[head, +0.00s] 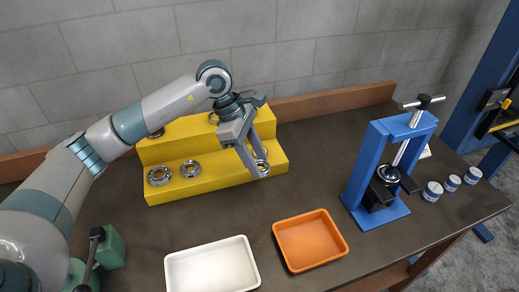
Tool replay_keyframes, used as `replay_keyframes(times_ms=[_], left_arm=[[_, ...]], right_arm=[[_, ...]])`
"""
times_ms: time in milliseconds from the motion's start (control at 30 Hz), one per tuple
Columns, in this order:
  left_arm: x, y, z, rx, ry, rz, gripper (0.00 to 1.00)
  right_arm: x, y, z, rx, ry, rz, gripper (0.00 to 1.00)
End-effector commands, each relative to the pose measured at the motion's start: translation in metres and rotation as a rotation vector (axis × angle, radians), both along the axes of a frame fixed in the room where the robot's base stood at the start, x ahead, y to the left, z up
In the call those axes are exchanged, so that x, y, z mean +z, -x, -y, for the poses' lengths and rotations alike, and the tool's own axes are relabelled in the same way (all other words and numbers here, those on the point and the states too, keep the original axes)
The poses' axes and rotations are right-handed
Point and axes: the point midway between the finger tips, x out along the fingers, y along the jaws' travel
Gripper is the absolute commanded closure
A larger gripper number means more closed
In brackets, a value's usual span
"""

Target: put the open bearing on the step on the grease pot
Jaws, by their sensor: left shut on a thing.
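My left gripper (260,168) reaches down to the right end of the yellow step (225,174). It is shut on a ring-shaped metal bearing (262,164), which the fingers partly cover. Whether the bearing still touches the step is unclear. Two more metal bearings sit on the same lower step: one at the far left (159,174) and one beside it (190,168). Several look-alike white-and-blue pots stand at the right, the nearest (432,191) close to the press; their labels are too small to read. My right gripper is not in view.
A blue press (364,172) stands between the step and the pots, with a ring part in it. An orange tray (310,240) and a white tray (212,268) lie empty in front. The upper step holds more rings, partly hidden by my arm. A green object (110,247) stands at left.

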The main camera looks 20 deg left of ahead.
Motion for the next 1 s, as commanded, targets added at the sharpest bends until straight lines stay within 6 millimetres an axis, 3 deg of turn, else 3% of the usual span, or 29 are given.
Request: replay_keyframes(times_ms=[700,1000], left_arm=[[-0.014,0.095,-0.01,-1.286,-0.003,0.001,0.85],[-0.014,0.122,-0.015,-1.612,-0.002,0.003,0.85]], right_arm=[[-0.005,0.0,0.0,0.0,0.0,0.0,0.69],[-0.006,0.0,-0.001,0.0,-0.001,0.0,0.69]])
